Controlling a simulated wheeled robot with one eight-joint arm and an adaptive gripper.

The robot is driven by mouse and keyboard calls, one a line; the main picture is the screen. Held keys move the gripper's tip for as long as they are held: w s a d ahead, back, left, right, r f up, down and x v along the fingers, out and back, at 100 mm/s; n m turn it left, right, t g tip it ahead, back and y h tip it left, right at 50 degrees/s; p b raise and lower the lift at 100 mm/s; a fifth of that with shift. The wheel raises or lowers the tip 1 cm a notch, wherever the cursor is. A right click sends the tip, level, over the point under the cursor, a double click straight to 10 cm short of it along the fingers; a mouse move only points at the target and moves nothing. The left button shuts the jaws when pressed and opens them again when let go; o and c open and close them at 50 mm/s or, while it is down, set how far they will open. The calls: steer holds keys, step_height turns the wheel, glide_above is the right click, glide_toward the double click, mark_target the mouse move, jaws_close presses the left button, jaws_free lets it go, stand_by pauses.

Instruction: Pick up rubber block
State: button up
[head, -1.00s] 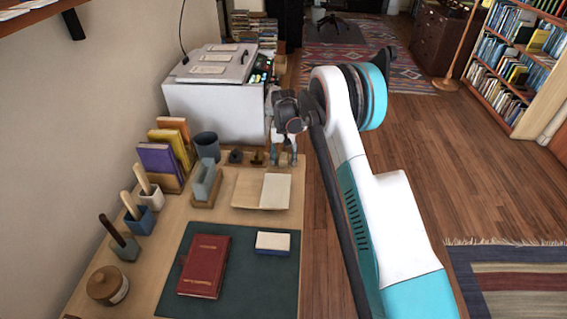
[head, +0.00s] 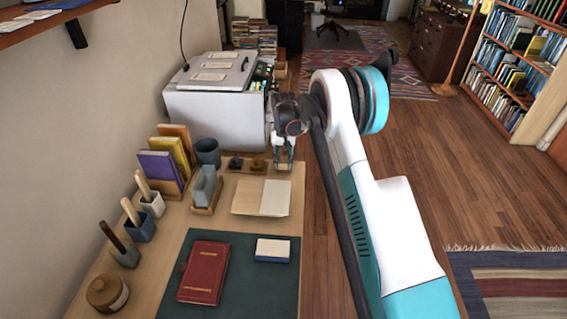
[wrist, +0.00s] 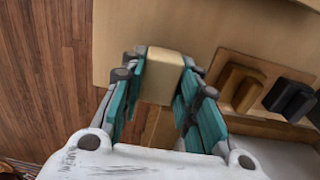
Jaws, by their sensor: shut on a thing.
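A tan block (wrist: 161,76), which I take to be the rubber block, sits between the two teal fingers of my gripper (wrist: 158,95) in the wrist view. The fingers press on its two sides. In the head view my gripper (head: 283,160) is at the far right corner of the wooden desk (head: 222,222), pointing down. The block is mostly hidden there by the fingers. I cannot tell whether it still touches the desk.
A brown stamp (wrist: 238,86) and a dark stamp (wrist: 290,98) stand to the right in the wrist view. An open book (head: 262,197) lies nearer on the desk. A large grey machine (head: 213,112) is behind. A red book (head: 204,272) and a white-blue block (head: 272,250) lie on the mat.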

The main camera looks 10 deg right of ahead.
mark_target(284, 159)
step_height(284, 159, up, 18)
steer(key=p, duration=0.5)
steer(key=shift+r, duration=0.15)
